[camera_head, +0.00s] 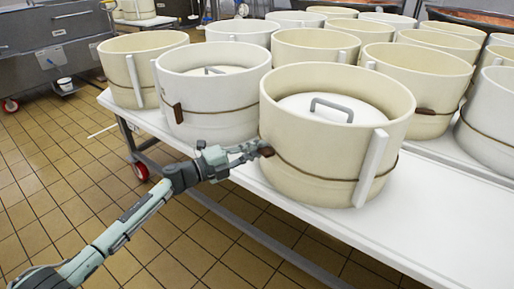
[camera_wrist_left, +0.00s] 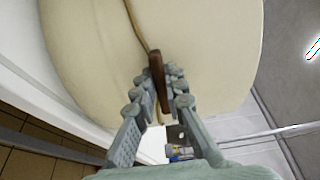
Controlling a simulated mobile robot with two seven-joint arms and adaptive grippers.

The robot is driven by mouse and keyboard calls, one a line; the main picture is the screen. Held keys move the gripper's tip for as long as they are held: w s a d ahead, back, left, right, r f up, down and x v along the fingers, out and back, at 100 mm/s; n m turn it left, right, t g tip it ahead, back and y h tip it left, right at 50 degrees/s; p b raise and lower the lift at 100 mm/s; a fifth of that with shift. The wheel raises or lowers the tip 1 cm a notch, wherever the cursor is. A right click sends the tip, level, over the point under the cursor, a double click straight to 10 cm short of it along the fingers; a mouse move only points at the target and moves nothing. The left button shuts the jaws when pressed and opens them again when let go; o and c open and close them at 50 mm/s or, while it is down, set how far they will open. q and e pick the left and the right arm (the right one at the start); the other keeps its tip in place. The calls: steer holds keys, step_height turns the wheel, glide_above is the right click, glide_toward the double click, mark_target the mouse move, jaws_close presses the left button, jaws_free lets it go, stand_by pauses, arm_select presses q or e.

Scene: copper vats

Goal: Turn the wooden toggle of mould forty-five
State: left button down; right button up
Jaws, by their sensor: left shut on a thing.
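A cream mould (camera_head: 330,125) with a grey-handled lid inside stands at the front of the white table. A cord runs around its side, with a small brown wooden toggle (camera_head: 267,152) on its left side. My left gripper (camera_head: 262,150) is at that toggle. In the left wrist view the toggle (camera_wrist_left: 157,80) lies between the fingers of the left gripper (camera_wrist_left: 160,92), which are shut on it against the mould's wall (camera_wrist_left: 90,60). No number shows on the mould. My right gripper is not in view.
A white mould (camera_head: 212,95) with its own brown toggle (camera_head: 178,113) stands close on the left. Several more moulds crowd the table behind. The white table top (camera_head: 430,230) is bare at the front right. Tiled floor (camera_head: 50,150) lies left of the table.

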arm_select(q)
steer(key=c, duration=1.6)
jaws_free()
steer(key=v, duration=1.2)
